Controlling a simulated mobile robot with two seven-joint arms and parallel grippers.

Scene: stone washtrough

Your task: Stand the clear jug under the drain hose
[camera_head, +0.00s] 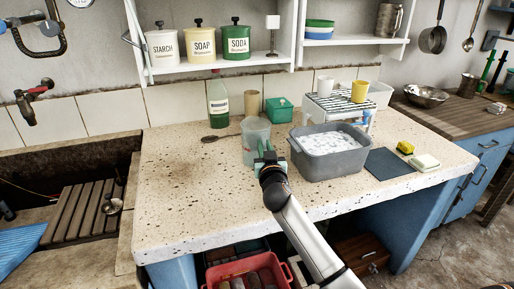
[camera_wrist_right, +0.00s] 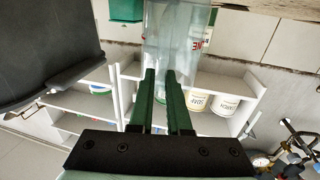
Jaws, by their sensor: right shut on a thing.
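The clear jug (camera_head: 256,132) is upright over the speckled stone counter, left of the grey basin. My right gripper (camera_head: 265,157) reaches it from the front and is shut on its near side. In the right wrist view the clear jug (camera_wrist_right: 178,35) shows beyond the green fingers of my right gripper (camera_wrist_right: 160,74). The fingers hide the part they grip, and I cannot tell whether the jug's base touches the counter. I cannot clearly make out the drain hose; a dark curved pipe (camera_head: 42,50) hangs from the wall at upper left. My left gripper is not in view.
The grey basin (camera_head: 330,168) of suds stands close right of the jug. A green bottle (camera_head: 218,105), beige cup (camera_head: 252,103) and green box (camera_head: 280,110) stand behind; a wooden spoon (camera_head: 218,137) lies left. The left front counter is clear. The trough holds a slatted board (camera_head: 82,208).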

